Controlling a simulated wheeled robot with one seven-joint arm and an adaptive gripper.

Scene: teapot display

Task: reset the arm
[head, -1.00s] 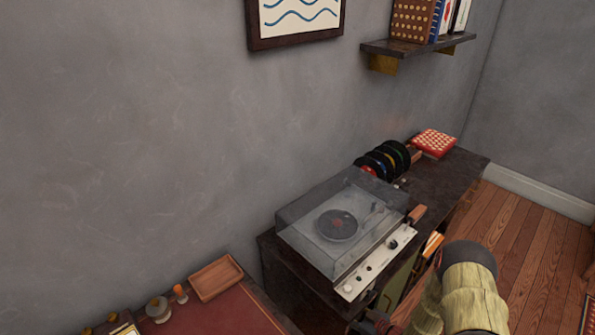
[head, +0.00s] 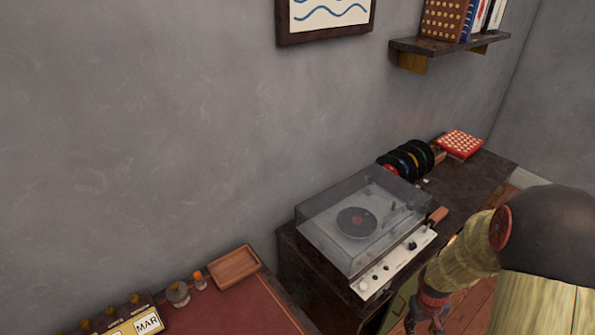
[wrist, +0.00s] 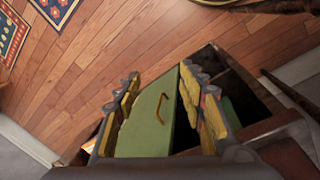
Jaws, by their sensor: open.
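My gripper (wrist: 162,76) is open in the wrist view, with its two yellow-padded fingers apart and nothing held between them. Beyond the fingers is a green cabinet door (wrist: 150,122) with a brass handle (wrist: 161,107). I cannot tell the distance from the fingers to the door. In the head view my arm (head: 462,262) fills the lower right, bent, in front of the dark cabinet's (head: 478,180) right side. Its lower end runs down near the bottom edge.
A record player (head: 362,225) with a clear lid stands on the cabinet, with records (head: 410,160) and a red box (head: 459,144) behind. A desk (head: 235,312) with a wooden tray (head: 234,265) and calendar (head: 147,323) is at lower left. Wooden floor (wrist: 150,45) is open beyond the gripper.

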